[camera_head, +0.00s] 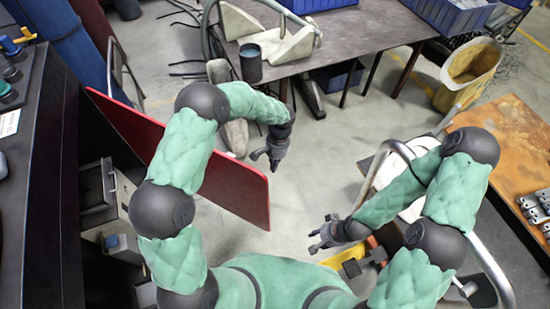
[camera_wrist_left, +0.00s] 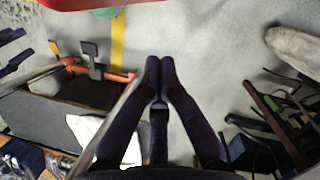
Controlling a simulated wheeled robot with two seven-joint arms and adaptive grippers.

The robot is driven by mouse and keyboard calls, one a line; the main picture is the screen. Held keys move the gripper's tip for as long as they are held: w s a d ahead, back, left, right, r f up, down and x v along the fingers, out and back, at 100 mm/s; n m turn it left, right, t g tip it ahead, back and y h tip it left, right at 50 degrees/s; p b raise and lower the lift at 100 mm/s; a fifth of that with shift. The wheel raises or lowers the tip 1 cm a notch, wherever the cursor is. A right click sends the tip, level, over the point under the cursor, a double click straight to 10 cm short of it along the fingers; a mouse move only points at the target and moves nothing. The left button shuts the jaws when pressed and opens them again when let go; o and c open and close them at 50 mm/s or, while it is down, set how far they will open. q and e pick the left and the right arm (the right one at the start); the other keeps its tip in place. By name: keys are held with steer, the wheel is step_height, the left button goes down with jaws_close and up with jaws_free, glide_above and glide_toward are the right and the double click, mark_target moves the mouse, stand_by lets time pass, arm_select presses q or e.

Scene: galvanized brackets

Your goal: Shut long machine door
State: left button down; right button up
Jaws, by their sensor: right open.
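The long machine door (camera_head: 225,185) is a red panel standing open, reaching out from the dark machine (camera_head: 45,190) at the left into the room. My left arm crosses in front of its middle and hides part of it. My left gripper (camera_head: 262,158) is beyond the door's far face, near its free end, and looks apart from it. In the left wrist view the left fingers (camera_wrist_left: 160,68) are together with nothing between them. A red edge, likely the door (camera_wrist_left: 95,4), shows at the top there. My right gripper (camera_head: 318,236) is open and empty, right of the door's free end.
A grey table (camera_head: 375,30) with blue bins (camera_head: 450,14) stands at the back. A yellow bin (camera_head: 470,70) and a rusty-topped table (camera_head: 510,135) with brackets (camera_head: 535,205) are at the right. A grey unit (camera_head: 105,195) sits by the machine.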

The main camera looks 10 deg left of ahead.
arm_select(q)
steer(key=shift+s+a+f, duration=0.2)
steer(key=shift+s, duration=0.5)
steer(key=shift+s+a+f, duration=0.25)
steer(key=shift+s, duration=0.4)
steer(key=shift+s+a+f, duration=0.2)
steer(key=shift+s, duration=0.5)
arm_select(e)
steer(key=shift+f, duration=0.35)
